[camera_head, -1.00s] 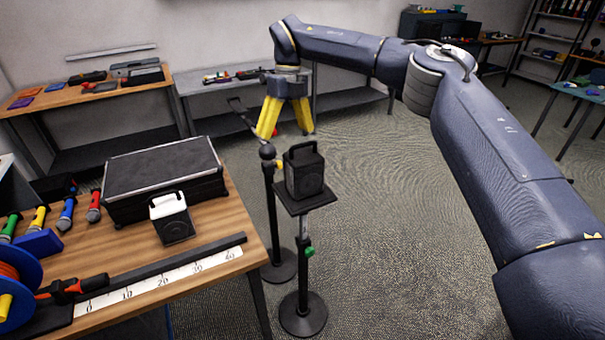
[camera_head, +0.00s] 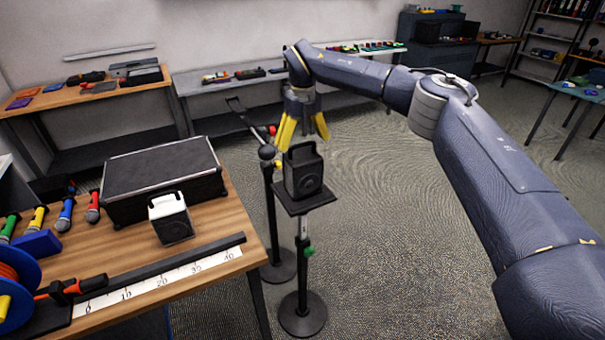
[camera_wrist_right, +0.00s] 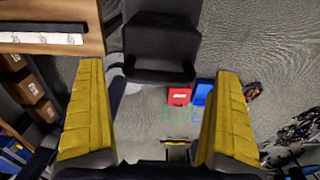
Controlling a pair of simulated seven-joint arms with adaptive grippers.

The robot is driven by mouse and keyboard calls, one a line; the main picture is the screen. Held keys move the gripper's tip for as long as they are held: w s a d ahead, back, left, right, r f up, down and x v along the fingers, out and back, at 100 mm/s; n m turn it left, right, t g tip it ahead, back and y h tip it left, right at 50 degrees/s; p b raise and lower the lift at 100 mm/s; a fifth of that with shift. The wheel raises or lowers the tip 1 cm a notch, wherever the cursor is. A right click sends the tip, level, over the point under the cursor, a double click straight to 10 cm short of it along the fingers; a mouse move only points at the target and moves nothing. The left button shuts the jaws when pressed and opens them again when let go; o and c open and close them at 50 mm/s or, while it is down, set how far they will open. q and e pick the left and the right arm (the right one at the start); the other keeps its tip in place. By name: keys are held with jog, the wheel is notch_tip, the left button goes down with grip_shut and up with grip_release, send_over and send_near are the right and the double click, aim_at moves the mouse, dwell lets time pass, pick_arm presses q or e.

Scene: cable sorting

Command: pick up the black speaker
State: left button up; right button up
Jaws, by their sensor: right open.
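The black speaker (camera_head: 304,172) stands upright on a small dark stand plate (camera_head: 308,205) to the right of the wooden table in the head view. It has a handle on top and a round driver on its front. In the right wrist view the speaker (camera_wrist_right: 161,45) shows at the top centre, ahead of and between the fingers. My right gripper (camera_head: 302,135) is open and empty, with yellow fingers pointing down, just above and behind the speaker's handle in the head view. The open fingers (camera_wrist_right: 158,115) also show in the right wrist view, apart from the speaker. My left gripper is not in view.
A black microphone stand (camera_head: 269,200) rises close left of the speaker. The wooden table (camera_head: 205,245) holds a black case (camera_head: 163,175), a white-faced speaker (camera_head: 170,218), several coloured microphones and a ruler strip (camera_head: 165,285). Open floor lies to the right.

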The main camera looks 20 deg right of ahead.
aim_at(302, 155)
jog(key=shift+f, duration=3.2)
jog(key=shift+c, duration=0.4)
